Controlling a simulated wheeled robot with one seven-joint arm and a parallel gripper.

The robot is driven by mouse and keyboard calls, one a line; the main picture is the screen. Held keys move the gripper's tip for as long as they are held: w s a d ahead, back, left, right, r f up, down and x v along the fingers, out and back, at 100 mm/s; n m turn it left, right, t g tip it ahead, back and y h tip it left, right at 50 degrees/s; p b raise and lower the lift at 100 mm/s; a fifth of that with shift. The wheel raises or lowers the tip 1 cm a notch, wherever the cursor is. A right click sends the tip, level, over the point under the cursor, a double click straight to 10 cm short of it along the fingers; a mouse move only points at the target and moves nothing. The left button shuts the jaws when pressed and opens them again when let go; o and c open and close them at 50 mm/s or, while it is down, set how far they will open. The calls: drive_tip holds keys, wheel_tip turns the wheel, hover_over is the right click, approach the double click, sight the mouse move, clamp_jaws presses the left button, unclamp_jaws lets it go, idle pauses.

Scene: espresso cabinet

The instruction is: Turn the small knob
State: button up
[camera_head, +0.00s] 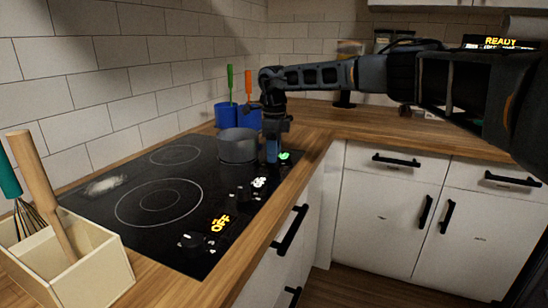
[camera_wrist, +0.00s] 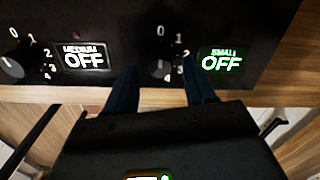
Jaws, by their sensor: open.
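The small knob (camera_wrist: 160,68) is a dark dial with numbers around it in the wrist view. The green-lit SMALL label (camera_wrist: 221,62) beside it reads OFF. My gripper (camera_wrist: 161,66) is open, with one finger to the left and one to the right of the small knob. I cannot tell whether either finger touches it. In the head view my gripper (camera_head: 272,152) points down at the far right end of the cooktop (camera_head: 130,235) and hides the small knob. The green label (camera_head: 285,155) shows just right of it.
The medium knob (camera_wrist: 18,62) is at left, its MEDIUM label (camera_wrist: 84,58) reading OFF. Another knob (camera_head: 190,241) with an orange OFF label (camera_head: 220,222) is nearer. A dark pot (camera_head: 238,147) stands close left of my gripper. Blue utensil cups (camera_head: 226,114) stand behind.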

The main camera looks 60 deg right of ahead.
wheel_tip(320, 180, up, 5)
drive_tip(key=shift+r, duration=0.2)
idle(0.6)
